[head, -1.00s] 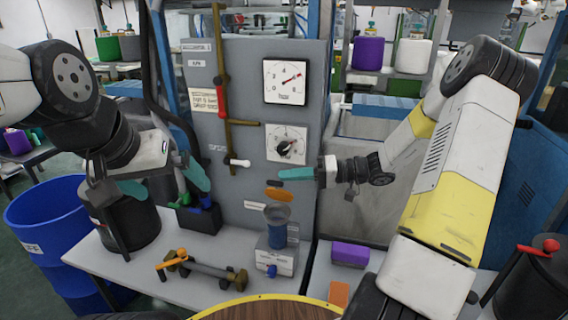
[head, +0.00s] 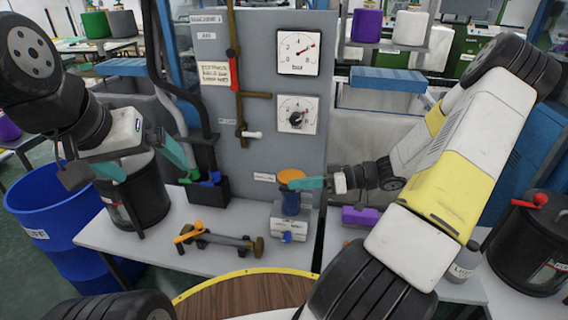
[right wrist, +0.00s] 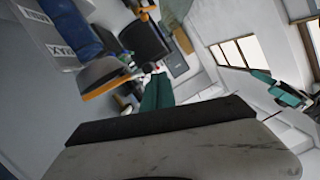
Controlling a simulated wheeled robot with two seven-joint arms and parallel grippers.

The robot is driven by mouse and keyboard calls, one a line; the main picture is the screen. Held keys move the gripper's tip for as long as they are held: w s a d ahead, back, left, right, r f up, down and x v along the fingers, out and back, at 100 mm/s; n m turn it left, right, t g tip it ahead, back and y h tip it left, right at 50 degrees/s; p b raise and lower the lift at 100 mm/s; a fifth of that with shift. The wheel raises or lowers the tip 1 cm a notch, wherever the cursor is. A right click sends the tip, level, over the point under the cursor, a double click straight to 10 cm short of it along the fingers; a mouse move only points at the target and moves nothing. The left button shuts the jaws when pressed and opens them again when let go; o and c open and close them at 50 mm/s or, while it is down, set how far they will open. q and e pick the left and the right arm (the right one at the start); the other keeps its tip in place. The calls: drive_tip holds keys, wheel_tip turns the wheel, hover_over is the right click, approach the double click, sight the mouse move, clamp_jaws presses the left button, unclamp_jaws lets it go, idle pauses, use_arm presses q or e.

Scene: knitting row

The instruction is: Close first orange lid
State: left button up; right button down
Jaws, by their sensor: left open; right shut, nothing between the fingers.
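The right wrist view also shows the lid's orange edge (right wrist: 108,84) against the grey cup, with the blue body (right wrist: 72,32) beyond. My right gripper (head: 300,184) is shut and empty, its teal fingertips at the lid's right edge; I cannot tell if they touch it. Its shut fingers show in the right wrist view (right wrist: 158,92). My left gripper (head: 145,163) is open and empty, left of the grey panel, apart from the lid.
The grey panel (head: 255,130) with two dials stands behind the container. A brown rod fitting with an orange handle (head: 215,240) lies on the table to the front left. A purple block (head: 360,216) is at the right. A black bin (head: 138,195) stands below my left gripper.

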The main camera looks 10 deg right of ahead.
drive_tip(key=shift+s+a+f, duration=0.1)
drive_tip(key=shift+s+f, duration=0.05)
drive_tip(key=shift+f, duration=0.35)
drive_tip(key=shift+s+f, duration=0.15)
drive_tip(key=shift+f, duration=0.5)
